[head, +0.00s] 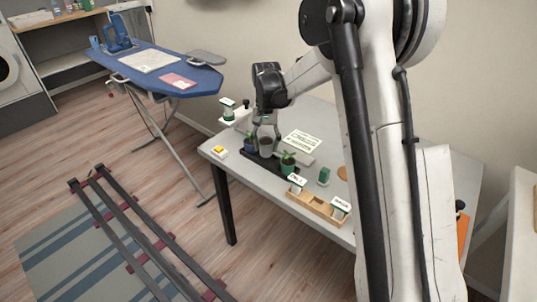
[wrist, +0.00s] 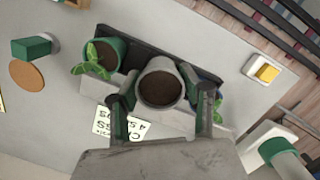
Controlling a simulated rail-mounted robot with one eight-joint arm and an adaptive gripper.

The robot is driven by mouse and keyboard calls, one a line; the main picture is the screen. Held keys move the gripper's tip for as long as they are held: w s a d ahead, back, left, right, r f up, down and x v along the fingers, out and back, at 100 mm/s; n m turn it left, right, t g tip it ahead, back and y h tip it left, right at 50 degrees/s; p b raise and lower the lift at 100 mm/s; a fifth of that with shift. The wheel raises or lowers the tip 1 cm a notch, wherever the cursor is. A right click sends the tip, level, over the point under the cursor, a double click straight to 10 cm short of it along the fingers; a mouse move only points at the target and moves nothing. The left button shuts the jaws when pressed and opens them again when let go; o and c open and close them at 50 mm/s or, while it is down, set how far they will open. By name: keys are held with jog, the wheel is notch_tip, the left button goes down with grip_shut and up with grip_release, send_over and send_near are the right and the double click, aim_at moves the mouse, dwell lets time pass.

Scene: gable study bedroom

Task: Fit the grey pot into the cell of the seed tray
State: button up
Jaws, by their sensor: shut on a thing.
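The grey pot (wrist: 160,88), filled with dark soil, is between the two fingers of my gripper (wrist: 165,110). My gripper is shut on it, and it also shows in the head view (head: 265,146) with my gripper (head: 265,125) above it. The black seed tray (wrist: 133,40) lies under and around the pot; in the head view it is a dark strip (head: 256,164). A green pot with a seedling (wrist: 107,50) and a blue pot (head: 250,143) with a plant stand in the tray on either side. I cannot tell whether the grey pot is in the cell or just above it.
A wooden box with labels (head: 318,207), a green block (head: 324,176) and a yellow-topped item (head: 219,151) share the grey table (head: 220,161). An ironing board (head: 200,80) stands at the left.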

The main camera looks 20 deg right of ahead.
aim_at(269, 153)
jog(key=shift+w+d+f, duration=0.6)
jog(key=shift+f+b, duration=0.3)
jog(key=shift+f, duration=1.6)
jog(key=shift+f, duration=0.1)
jog(key=o, duration=1.3)
